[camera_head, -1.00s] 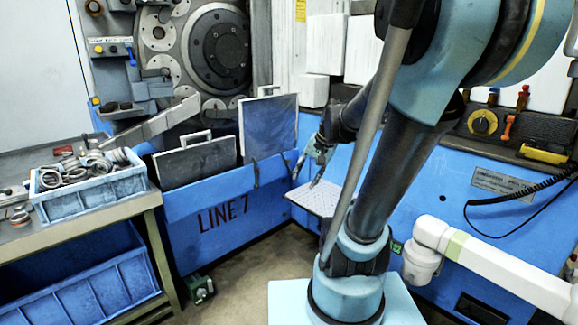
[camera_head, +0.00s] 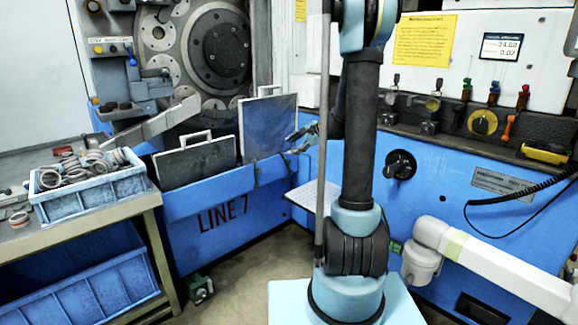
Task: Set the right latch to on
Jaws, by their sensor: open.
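My gripper (camera_head: 292,144) is open, with its fingers pointing left, near the right end of the blue LINE 7 trough. Nothing shows between its fingers. A small dark latch-like piece (camera_head: 256,173) hangs on the trough's upper edge, left of and below the gripper, apart from it. I cannot tell for certain whether this is the right latch or how it is set. Part of the trough's right end lies behind my gripper and is hard to make out.
Two grey plates with handles, a lower left one (camera_head: 196,160) and a taller right one (camera_head: 268,128), stand in the blue trough (camera_head: 190,235). A blue bin of rings (camera_head: 95,192) sits on the left bench. A white pipe (camera_head: 490,265) crosses lower right.

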